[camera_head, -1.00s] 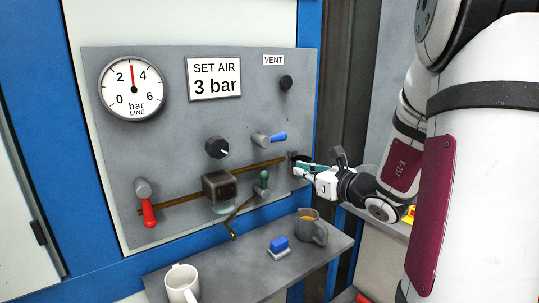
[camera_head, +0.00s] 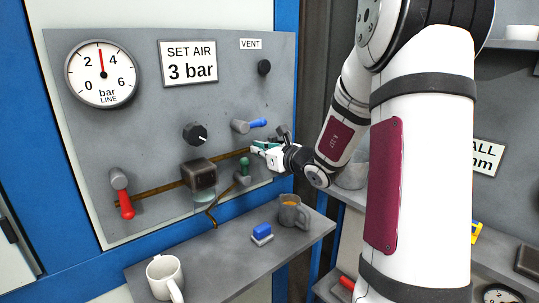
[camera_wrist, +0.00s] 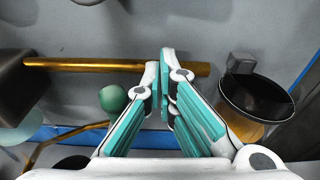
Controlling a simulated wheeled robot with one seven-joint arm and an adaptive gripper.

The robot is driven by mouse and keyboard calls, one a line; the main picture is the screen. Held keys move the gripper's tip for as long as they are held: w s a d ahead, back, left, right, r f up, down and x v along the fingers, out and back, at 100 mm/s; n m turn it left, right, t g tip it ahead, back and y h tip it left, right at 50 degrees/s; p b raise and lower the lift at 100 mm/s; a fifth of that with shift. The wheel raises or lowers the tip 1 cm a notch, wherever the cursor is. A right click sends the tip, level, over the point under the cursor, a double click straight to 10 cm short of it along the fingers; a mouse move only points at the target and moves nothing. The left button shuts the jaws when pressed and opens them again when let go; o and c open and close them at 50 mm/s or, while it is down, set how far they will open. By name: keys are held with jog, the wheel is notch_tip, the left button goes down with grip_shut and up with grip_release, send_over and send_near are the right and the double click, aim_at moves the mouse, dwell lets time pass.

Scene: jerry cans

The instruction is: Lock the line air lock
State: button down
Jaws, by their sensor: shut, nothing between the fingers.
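The grey panel (camera_head: 130,130) carries a brass pipe (camera_head: 150,196) with a dark block (camera_head: 198,176) on it. A red-handled valve (camera_head: 126,205) at the pipe's left end points down. A blue-handled valve (camera_head: 257,124) sits above the pipe, its handle pointing right. A green-knobbed valve (camera_head: 244,165) sits just below the pipe. My gripper (camera_head: 256,148) is by the pipe's right part, just right of and above the green knob. In the wrist view my gripper (camera_wrist: 161,65) is shut and empty, its tips over the pipe (camera_wrist: 100,64), with the green knob (camera_wrist: 113,98) to their left. Contact is unclear. No part is labelled as the lock.
The gauge (camera_head: 101,74) reads about 3 bar. A black knob (camera_head: 195,134) and a vent knob (camera_head: 264,67) stick out.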

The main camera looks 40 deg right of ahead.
aim_at(250, 124)
jog(key=r, duration=0.2)
jog(key=s+r, duration=0.1)
jog(key=r, duration=0.1)
jog(key=shift+s+p, duration=0.1)
jog(key=shift+p, duration=0.3)
